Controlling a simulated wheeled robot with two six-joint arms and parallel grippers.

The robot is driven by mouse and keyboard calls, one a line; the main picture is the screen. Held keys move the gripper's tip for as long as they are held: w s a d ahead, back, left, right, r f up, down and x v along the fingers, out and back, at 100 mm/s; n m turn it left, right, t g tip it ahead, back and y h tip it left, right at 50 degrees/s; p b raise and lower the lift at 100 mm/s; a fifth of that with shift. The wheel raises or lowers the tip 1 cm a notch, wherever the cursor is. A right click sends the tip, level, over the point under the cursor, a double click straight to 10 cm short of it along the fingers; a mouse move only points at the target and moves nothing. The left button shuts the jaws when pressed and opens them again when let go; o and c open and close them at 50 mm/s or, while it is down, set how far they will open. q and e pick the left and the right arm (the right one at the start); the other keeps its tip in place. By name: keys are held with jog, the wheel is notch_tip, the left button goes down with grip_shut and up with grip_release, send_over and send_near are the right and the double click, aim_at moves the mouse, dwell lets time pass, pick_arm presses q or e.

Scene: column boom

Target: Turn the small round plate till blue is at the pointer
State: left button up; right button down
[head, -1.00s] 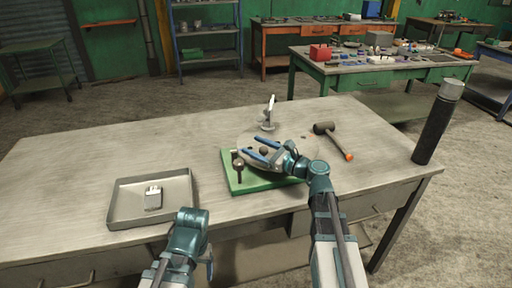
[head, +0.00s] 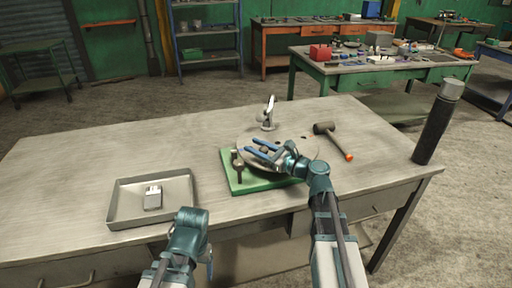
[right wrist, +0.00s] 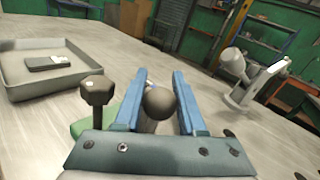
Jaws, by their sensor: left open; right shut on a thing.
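The small round plate (head: 304,155) is a grey disc lying on a green base (head: 240,186), partly hidden under my right gripper. My right gripper (head: 262,150) is shut on a dark round knob (right wrist: 160,103) standing at the plate; the knob sits between the blue fingers in the right wrist view. A dark post with a thick head (head: 238,168) stands at the left of the base and shows in the right wrist view (right wrist: 97,95). I cannot tell the pointer or the blue mark. My left gripper (head: 209,265) is open, low at the table's front edge, partly hidden by its arm.
A grey tray (head: 112,205) with a small pale-topped box (head: 153,198) is at the left. A grey clamp-like stand (head: 268,115) is behind the plate, a mallet (head: 333,140) to its right. A dark cylinder (head: 434,130) stands at the right edge. The table's back left is clear.

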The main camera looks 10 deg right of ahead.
dwell(0.8)
jog(key=shift+w+a+m+t+h, duration=0.2)
jog(key=shift+w+m+t+h, duration=0.1)
jog(key=shift+h, duration=0.1)
jog(key=c, duration=0.5)
grip_release()
jog(key=shift+s, duration=0.1)
jog(key=v, duration=1.3)
jog(key=shift+s+d, duration=0.25)
jog(key=shift+s, duration=0.1)
